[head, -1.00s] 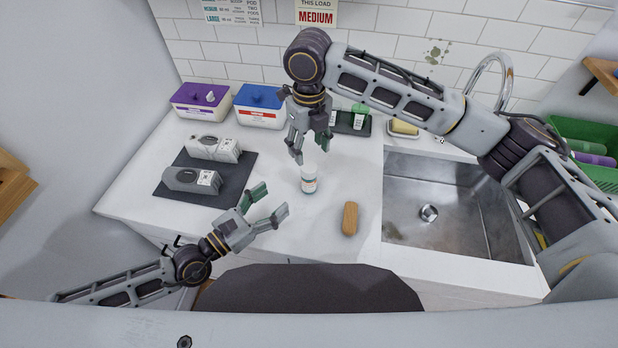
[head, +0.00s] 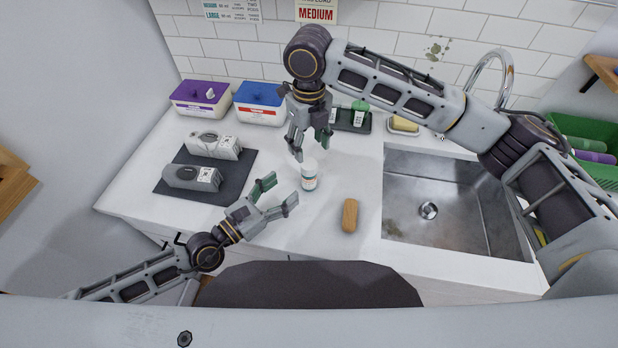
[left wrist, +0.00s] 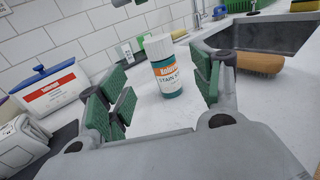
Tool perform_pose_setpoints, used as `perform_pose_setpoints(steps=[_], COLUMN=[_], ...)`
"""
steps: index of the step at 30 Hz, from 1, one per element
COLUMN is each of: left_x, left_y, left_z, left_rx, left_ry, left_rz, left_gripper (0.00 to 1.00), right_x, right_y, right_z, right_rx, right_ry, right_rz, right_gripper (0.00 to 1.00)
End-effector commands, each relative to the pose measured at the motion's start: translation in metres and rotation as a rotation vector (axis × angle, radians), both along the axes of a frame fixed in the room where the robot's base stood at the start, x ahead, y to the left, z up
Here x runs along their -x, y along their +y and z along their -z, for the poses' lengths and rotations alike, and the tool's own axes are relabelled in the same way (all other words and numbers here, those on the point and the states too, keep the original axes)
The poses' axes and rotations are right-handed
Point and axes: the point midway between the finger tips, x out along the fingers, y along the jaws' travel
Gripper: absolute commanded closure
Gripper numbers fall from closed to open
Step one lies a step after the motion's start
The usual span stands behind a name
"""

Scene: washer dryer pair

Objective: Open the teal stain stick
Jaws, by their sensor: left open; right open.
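The stain stick is a small upright bottle (head: 310,178) with a white cap, a teal body and an orange and white label, standing on the white counter. In the left wrist view the bottle (left wrist: 165,68) stands beyond and between the fingers, its cap on. My left gripper (head: 282,192) is open, low over the counter just left of and in front of the bottle, not touching it. Its green-padded fingers (left wrist: 160,95) show in the left wrist view. My right gripper (head: 310,150) points down, open and empty, just above and behind the cap.
A wooden brush (head: 349,215) lies right of the bottle, with the sink (head: 460,215) beyond. Two grey-white devices sit on a dark mat (head: 237,185) at left. Purple-lidded (head: 200,98) and blue-lidded (head: 259,103) boxes and a dark tray (head: 343,128) stand behind.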

Motion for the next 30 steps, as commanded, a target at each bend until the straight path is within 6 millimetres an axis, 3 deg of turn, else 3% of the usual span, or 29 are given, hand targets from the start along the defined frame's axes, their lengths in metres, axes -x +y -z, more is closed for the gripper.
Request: perform_pose_setpoints(steps=[30], left_x=[-0.04], left_y=[-0.04], left_z=[0.0], left_rx=[0.002], left_ry=[-0.001], left_rz=[-0.001], left_gripper=[0.35], right_x=[0.0], right_y=[0.0], right_z=[0.0], right_rx=[0.0], right_ry=[0.0], right_rz=[0.0], right_gripper=[0.43])
